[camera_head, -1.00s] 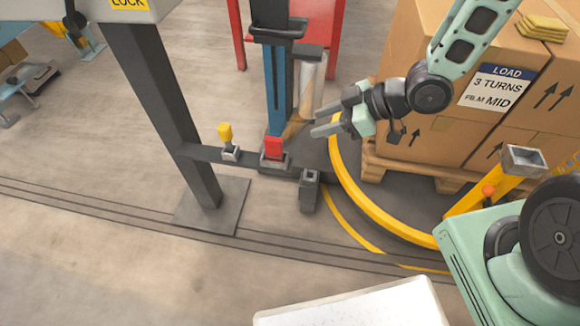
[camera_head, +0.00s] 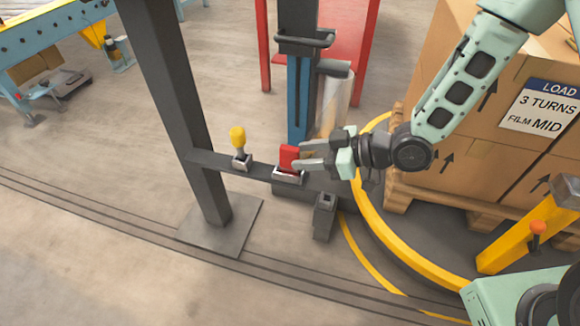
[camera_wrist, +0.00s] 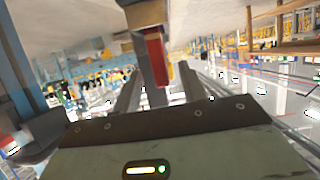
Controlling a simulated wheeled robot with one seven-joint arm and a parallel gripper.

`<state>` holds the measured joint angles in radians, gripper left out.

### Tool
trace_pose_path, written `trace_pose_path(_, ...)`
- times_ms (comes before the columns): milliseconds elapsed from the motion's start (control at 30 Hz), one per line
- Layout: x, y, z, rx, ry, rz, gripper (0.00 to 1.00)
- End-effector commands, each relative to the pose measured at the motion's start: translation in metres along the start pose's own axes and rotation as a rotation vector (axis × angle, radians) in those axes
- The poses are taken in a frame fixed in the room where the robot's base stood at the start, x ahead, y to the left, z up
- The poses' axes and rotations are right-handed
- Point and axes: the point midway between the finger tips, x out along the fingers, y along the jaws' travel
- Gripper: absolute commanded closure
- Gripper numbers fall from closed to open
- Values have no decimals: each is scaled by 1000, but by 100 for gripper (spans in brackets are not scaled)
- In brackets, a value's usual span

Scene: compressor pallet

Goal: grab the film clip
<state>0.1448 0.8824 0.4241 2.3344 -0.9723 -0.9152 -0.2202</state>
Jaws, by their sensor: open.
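A red piece (camera_head: 288,157), which looks like the film clip, stands upright in a grey holder (camera_head: 289,177) on the dark crossbar. In the wrist view the red piece (camera_wrist: 155,60) appears between the two fingers, with gaps on both sides. My gripper (camera_head: 300,156) comes in from the right, open, its fingertips at the red piece. In the wrist view my gripper (camera_wrist: 160,72) has its fingers spread. I cannot tell whether either finger touches the piece.
A yellow-topped handle (camera_head: 238,138) stands in its own holder left of the red piece. A dark post (camera_head: 175,100) is further left. A film roll (camera_head: 333,100) and blue mast (camera_head: 298,95) rise behind. Boxes on a pallet (camera_head: 440,203) stand at right, inside a yellow ring.

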Motion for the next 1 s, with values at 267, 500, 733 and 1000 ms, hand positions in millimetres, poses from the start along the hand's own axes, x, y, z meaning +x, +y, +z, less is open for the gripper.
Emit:
trace_pose_path(267,18,0,0,-1,0,-1,58)
trace_pose_path(500,52,0,0,-2,0,-1,58)
trace_pose_path(733,62,1,-3,1,-1,1,58)
trace_pose_path(1000,62,0,-3,0,-1,1,100)
